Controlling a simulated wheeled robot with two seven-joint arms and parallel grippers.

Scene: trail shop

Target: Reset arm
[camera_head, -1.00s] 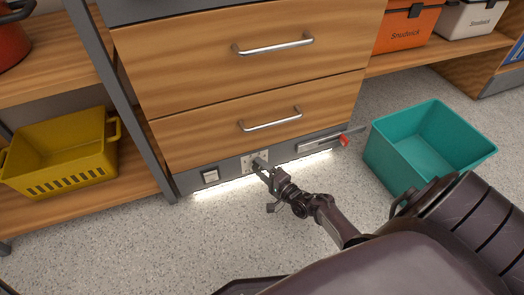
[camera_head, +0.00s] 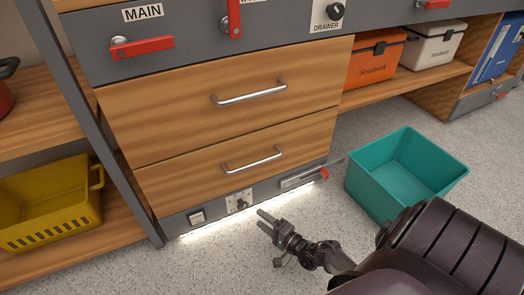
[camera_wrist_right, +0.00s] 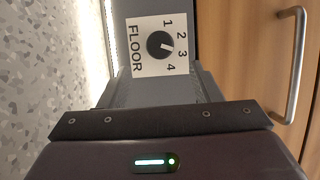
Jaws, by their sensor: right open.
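My right gripper (camera_head: 268,222) is open and empty, low over the floor in front of the cabinet's base strip in the head view. A black knob (camera_head: 241,204) on a white plate sits on that strip, a little left of the fingertips and apart from them. In the right wrist view the knob (camera_wrist_right: 160,44) has a plate marked FLOOR and 1 to 4; its pointer looks to be toward the numbers, but the exact setting is hard to tell. My left gripper is not in view.
Wooden drawers (camera_head: 230,93) with metal handles stand above the strip. A white switch (camera_head: 197,217) and a red-tipped lever (camera_head: 323,174) flank the knob. A teal bin (camera_head: 408,174) stands on the floor at right. A yellow basket (camera_head: 45,205) is on the left shelf.

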